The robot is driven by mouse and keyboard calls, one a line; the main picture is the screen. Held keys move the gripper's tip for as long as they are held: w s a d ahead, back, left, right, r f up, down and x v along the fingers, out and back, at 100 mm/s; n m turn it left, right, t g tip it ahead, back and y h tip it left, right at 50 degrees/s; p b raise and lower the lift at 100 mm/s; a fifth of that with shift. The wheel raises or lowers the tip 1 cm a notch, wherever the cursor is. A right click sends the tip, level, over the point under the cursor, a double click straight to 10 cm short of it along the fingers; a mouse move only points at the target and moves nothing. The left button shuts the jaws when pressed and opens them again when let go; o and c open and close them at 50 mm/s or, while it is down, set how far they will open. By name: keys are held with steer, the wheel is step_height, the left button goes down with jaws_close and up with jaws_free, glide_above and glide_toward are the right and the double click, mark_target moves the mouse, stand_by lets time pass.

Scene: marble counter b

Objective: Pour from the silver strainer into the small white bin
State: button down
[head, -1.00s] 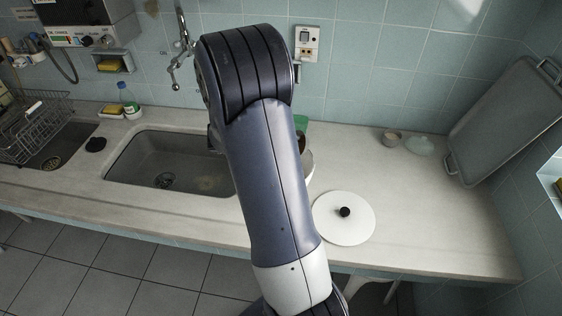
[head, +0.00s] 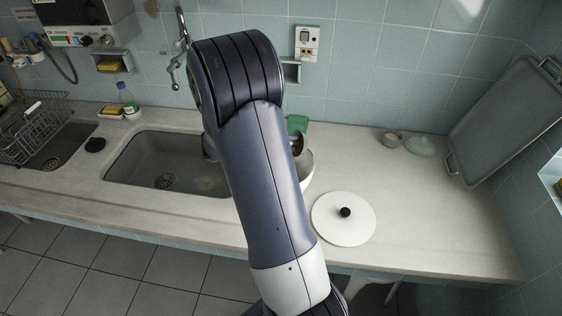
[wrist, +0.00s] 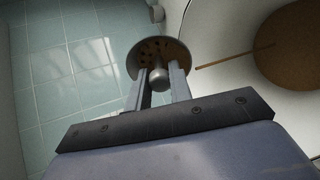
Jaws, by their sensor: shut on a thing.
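My gripper (wrist: 158,88) shows in the wrist view, shut on the silver strainer (wrist: 135,62) at its rounded knob-like part. The strainer is tilted, with brown matter inside its mouth. A thin brown stream runs from near the strainer into the small white bin (wrist: 215,35), where a round brown patch lies inside. In the head view my arm hides the gripper. The strainer (head: 298,143) peeks out at the arm's right edge, just above the white bin (head: 306,168), which is partly hidden behind the arm.
A white round lid with a black knob (head: 343,218) lies right of the bin. A green object (head: 297,123) stands behind it. Small bowls (head: 391,139) and a large leaning tray (head: 505,118) are at the right. The sink (head: 165,165) is left.

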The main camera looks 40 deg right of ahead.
steer(key=shift+w+a+h, duration=0.1)
steer(key=shift+a+h, duration=0.1)
steer(key=shift+h, duration=0.2)
steer(key=shift+w+a+f+g+h+b, duration=0.1)
steer(key=shift+w+a+g+h+b, duration=0.15)
steer(key=shift+a+h, duration=0.2)
steer(key=shift+w+a+f+g+h+b, duration=0.15)
steer(key=shift+a+h+b, duration=0.15)
steer(key=shift+a, duration=0.25)
stand_by(0.5)
steer(key=shift+a+r+n+h+b, duration=0.3)
steer(key=shift+r+h+b, duration=0.3)
steer(key=shift+h+b, duration=0.4)
stand_by(0.4)
